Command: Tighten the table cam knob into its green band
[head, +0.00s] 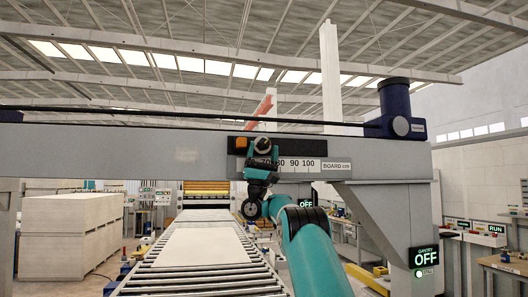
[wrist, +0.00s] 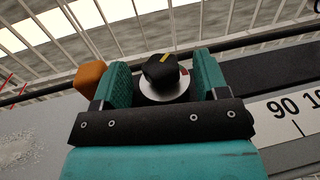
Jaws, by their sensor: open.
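A black knob (wrist: 161,68) with a yellow mark on top sits on a silver disc (wrist: 168,92) in the wrist view. A small red mark shows at the disc's right edge; I can make out no green band. My gripper (wrist: 160,78) is open, with one teal finger on each side of the knob. A gap shows on both sides, so the fingers look clear of the knob. In the head view my gripper (head: 262,158) is at the gantry beam (head: 120,150), by the left end of the number scale (head: 300,164). The knob there is hard to separate from my gripper.
An orange block (wrist: 91,78) stands just left of my left finger. A dark rail (wrist: 270,85) and the scale lie to the right. Below the beam, a pale board (head: 195,245) lies on a roller conveyor (head: 150,280). A gantry sign (head: 425,257) reads OFF.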

